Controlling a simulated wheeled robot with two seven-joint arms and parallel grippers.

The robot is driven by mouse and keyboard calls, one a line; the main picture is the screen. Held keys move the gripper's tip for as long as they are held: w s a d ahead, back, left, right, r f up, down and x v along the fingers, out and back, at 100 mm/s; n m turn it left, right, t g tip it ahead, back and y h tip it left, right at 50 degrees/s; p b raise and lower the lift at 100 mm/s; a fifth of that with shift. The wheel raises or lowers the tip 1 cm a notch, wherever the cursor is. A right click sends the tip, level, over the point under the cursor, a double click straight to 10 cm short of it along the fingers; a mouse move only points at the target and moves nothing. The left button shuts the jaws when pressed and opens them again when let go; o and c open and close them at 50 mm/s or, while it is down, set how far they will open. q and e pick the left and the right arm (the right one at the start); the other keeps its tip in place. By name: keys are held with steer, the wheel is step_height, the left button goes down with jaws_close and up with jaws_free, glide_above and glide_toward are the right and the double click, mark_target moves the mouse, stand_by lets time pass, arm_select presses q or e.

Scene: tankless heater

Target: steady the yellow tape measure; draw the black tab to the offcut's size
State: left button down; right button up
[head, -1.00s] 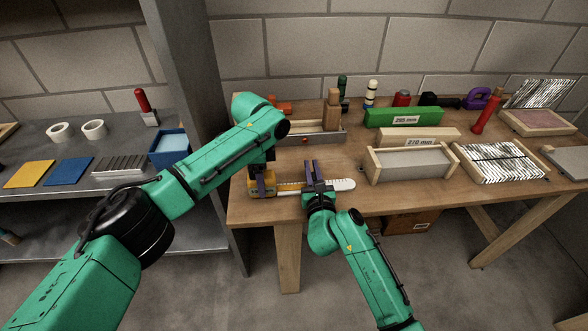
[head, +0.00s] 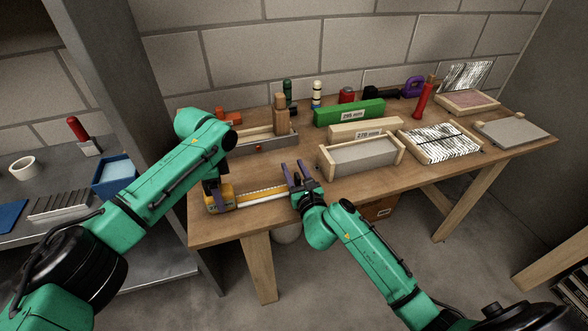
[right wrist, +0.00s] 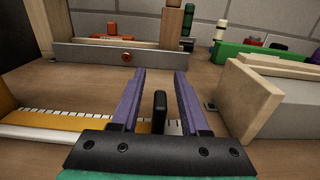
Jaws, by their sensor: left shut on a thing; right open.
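The yellow tape measure (head: 220,203) sits at the front left of the workbench. My left gripper (head: 214,190) is shut on it from above. A yellow strip runs right from it along a white ticked scale (head: 262,192); both also show in the right wrist view, the strip (right wrist: 40,131) at left. The black tab (right wrist: 160,112) stands upright between the spread purple fingers of my right gripper (right wrist: 160,85), with gaps on both sides. In the head view my right gripper (head: 293,176) hides the tab. A pale wooden block (head: 368,130) and a green block (head: 349,113) carry millimetre labels.
A grey metal rail with wooden posts (head: 262,145) lies behind the tape. A foil-covered tray (head: 440,145) is farther right. Bare bench (head: 265,225) lies in front.

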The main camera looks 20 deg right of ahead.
steer(key=s, duration=1.2)
arm_select(q)
steer(key=shift+c, duration=0.2)
jaws_free()
steer(key=shift+f, duration=0.1)
step_height(320, 180, up, 12)
steer(key=shift+r, duration=0.1)
